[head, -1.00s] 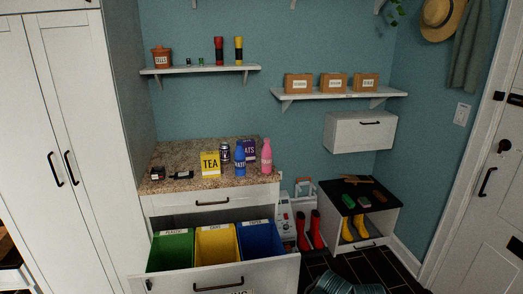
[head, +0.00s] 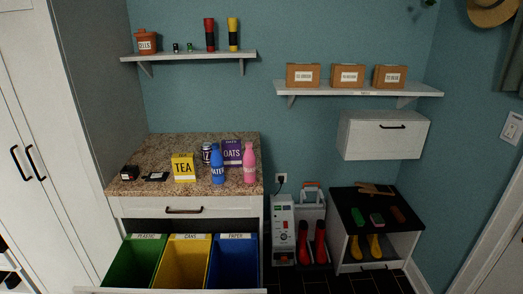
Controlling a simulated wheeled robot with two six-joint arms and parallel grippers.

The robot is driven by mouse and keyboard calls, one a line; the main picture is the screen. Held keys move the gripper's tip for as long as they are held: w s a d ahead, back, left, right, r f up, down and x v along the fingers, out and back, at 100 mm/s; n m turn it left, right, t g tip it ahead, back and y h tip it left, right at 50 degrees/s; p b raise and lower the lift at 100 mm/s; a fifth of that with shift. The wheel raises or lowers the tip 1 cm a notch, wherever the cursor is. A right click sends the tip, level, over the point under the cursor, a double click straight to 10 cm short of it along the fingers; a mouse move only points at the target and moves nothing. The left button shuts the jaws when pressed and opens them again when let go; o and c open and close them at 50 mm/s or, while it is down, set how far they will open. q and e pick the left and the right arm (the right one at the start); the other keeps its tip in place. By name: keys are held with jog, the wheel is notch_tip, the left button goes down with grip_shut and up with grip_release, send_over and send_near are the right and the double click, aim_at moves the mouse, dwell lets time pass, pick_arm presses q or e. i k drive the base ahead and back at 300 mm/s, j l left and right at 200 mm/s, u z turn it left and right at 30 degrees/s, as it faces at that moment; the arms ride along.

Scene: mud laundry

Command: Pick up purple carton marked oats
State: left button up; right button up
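The purple carton (head: 232,148) marked OATS stands upright at the back right of the granite counter. A blue water bottle (head: 217,166) stands in front of its left side and a pink bottle (head: 249,164) in front of its right edge, each hiding a little of it. A dark can (head: 206,153) stands beside it on the left. A yellow TEA carton (head: 183,168) stands further left. Neither of my grippers shows in the head view.
The granite counter (head: 160,145) is bare at its back left; small dark items lie at its front left. Below, an open drawer holds green, yellow and blue bins (head: 232,262) and juts forward. A shelf (head: 190,56) hangs above the counter. A black-topped shoe cabinet (head: 350,213) stands to the right.

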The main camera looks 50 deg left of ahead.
aim_at(231, 149)
jog(key=i+u, duration=0.3)
jog(key=i, duration=0.2)
jog(key=i+u, duration=0.25)
jog(key=i, duration=0.25)
jog(key=i+u, duration=0.7)
jog(key=i+l+u, duration=0.35)
jog(key=k+j, duration=0.05)
jog(key=j, duration=0.05)
